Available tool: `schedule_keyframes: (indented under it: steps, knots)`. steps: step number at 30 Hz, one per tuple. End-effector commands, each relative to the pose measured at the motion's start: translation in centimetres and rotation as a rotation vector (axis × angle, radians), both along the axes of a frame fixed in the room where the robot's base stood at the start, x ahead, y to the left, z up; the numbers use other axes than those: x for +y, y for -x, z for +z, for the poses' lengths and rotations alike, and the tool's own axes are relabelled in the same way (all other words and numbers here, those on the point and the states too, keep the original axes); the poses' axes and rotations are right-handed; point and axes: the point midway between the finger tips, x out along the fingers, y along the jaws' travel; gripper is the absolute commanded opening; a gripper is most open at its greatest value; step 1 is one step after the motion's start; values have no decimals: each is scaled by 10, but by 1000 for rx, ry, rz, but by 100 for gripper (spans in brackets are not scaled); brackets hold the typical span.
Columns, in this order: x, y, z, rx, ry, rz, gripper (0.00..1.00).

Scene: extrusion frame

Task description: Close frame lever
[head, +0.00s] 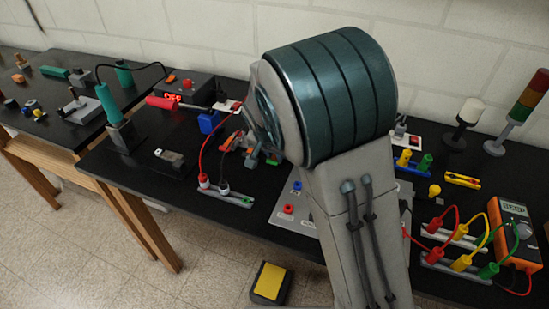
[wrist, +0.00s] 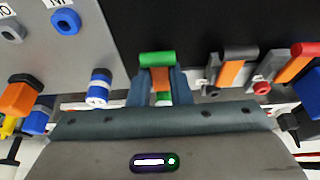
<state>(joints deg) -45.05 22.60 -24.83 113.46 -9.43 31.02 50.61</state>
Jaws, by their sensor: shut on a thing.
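In the wrist view my gripper (wrist: 161,85) is shut on an orange lever with a green handle bar (wrist: 157,58). The two dark fingers stand on either side of the orange part, and the green bar shows just beyond the fingertips. To its right stand an orange lever with a grey handle (wrist: 236,66) and a lever with a red handle (wrist: 303,49). In the head view my large wrist hides much of this area; the gripper (head: 262,158) shows only in part beside the levers. Which way the gripped lever leans is hard to tell.
A grey panel (wrist: 84,45) with blue and grey round sockets lies left of the lever. A blue and white post (wrist: 99,87) and an orange plug (wrist: 20,95) are close by. In the head view, cabled terminals (head: 225,194) stand in front on the black table.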

Motion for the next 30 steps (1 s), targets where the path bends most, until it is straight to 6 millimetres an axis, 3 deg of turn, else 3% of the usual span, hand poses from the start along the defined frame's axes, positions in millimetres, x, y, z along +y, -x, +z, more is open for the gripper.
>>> schedule_keyframes:
  steps: [14,15,17,26,30]
  knots:
    - [1,1,-1,-38,10,2,0]
    - [1,1,-1,-38,10,2,23]
    - [1,1,-1,-38,10,2,40]
    - [1,1,0,-38,10,2,40]
    - [3,4,9,-40,7,2,40]
